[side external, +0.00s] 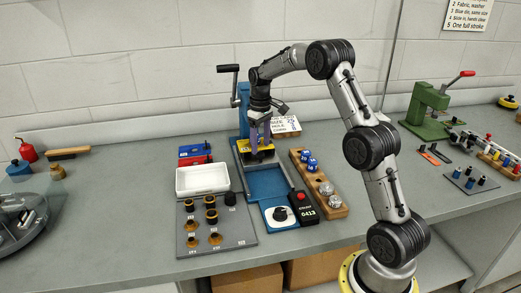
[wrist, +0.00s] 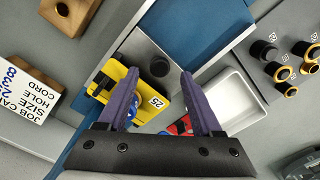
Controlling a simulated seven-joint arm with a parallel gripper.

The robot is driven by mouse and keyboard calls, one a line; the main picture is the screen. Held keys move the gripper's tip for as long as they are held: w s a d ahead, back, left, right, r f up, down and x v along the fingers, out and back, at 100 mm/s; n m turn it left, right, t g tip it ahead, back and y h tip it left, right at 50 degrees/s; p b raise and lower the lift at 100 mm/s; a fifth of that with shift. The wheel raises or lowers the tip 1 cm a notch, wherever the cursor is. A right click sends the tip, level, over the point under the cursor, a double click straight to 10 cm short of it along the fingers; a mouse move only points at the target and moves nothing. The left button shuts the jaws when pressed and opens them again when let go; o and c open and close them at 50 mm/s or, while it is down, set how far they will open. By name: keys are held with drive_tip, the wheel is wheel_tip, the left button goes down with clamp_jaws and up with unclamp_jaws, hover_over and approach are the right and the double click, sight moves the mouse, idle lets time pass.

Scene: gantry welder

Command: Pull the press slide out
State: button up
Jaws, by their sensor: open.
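The blue press (side external: 244,95) stands at the back of the bench with a black crank handle. My gripper (wrist: 160,73) is open, pointing down at the slide, with purple fingers. In the wrist view the knob appears between the fingertips, unheld; whether they are level with it I cannot tell. In the side view my gripper (side external: 260,148) hides the knob.
A blue tray bed (side external: 266,184) extends in front of the press and is empty. A white bin (side external: 202,191) and a grey plate with several dies (side external: 216,240) stand left. A wooden rack (side external: 331,204) stands right. A dial and a red-button box (side external: 304,208) are in front.

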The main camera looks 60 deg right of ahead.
drive_tip(key=shift+f, duration=1.45)
clamp_jaws()
drive_tip(key=shift+r, duration=0.1)
